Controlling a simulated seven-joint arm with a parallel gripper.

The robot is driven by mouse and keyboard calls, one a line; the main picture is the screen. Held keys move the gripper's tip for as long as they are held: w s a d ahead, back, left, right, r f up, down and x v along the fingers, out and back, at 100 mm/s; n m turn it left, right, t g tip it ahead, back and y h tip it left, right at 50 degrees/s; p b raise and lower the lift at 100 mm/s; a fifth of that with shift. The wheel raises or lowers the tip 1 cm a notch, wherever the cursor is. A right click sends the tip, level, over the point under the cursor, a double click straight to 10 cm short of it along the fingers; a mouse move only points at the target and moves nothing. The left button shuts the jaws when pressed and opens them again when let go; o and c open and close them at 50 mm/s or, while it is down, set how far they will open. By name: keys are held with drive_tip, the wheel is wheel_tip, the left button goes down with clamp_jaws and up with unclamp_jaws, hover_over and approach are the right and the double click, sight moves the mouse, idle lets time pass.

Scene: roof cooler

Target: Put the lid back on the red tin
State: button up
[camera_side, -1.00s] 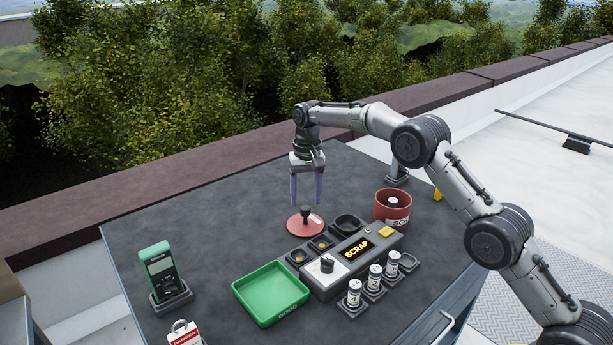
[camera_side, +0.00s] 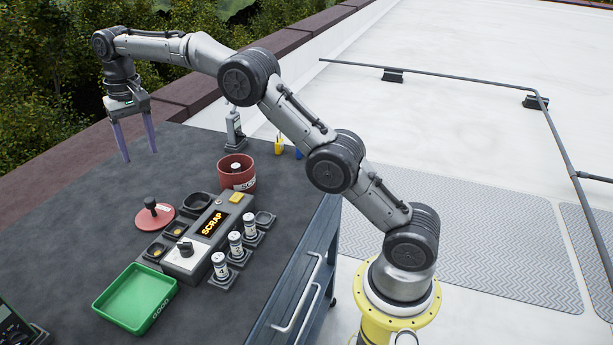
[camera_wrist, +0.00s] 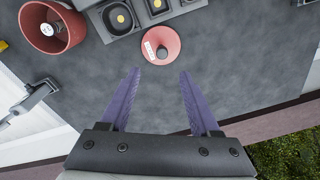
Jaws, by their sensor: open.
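The red lid (camera_side: 154,215), a round disc with a dark knob and a white label, lies on the dark table left of the control box. It also shows in the wrist view (camera_wrist: 172,42), ahead of my fingertips. The red tin (camera_side: 236,177) stands open at the back right of the box, with a white-topped cylinder inside; it shows at the upper left of the wrist view (camera_wrist: 70,38). My gripper (camera_side: 136,153) is open and empty, with its purple fingers pointing down above the table's back part. In the wrist view its fingers (camera_wrist: 160,76) are apart with bare table between them.
The control box (camera_side: 203,237) reads SCRAP and has a knob and a yellow button. Several small white cylinders (camera_side: 236,246) stand in holders along its right side. A green tray (camera_side: 135,297) lies in front. A small stand (camera_side: 234,130) is at the back edge.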

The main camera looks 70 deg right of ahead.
drive_tip(key=s+r+n+t, duration=0.1)
drive_tip(key=s+r, duration=0.7)
drive_tip(key=s+r+n+t, duration=0.1)
drive_tip(key=s+n+t, duration=0.1)
drive_tip(key=s, duration=2.1)
drive_tip(key=shift+a+r+n+t, duration=0.2)
drive_tip(key=shift+n+t, duration=0.1)
drive_tip(key=shift+t, duration=0.1)
drive_tip(key=shift+o, duration=0.4)
drive_tip(key=s+f+n+t, duration=0.1)
drive_tip(key=s+f, duration=0.6)
drive_tip(key=s, duration=0.4)
drive_tip(key=shift+s+f, duration=0.2)
drive_tip(key=shift+f, duration=0.1)
drive_tip(key=shift+n, duration=0.3)
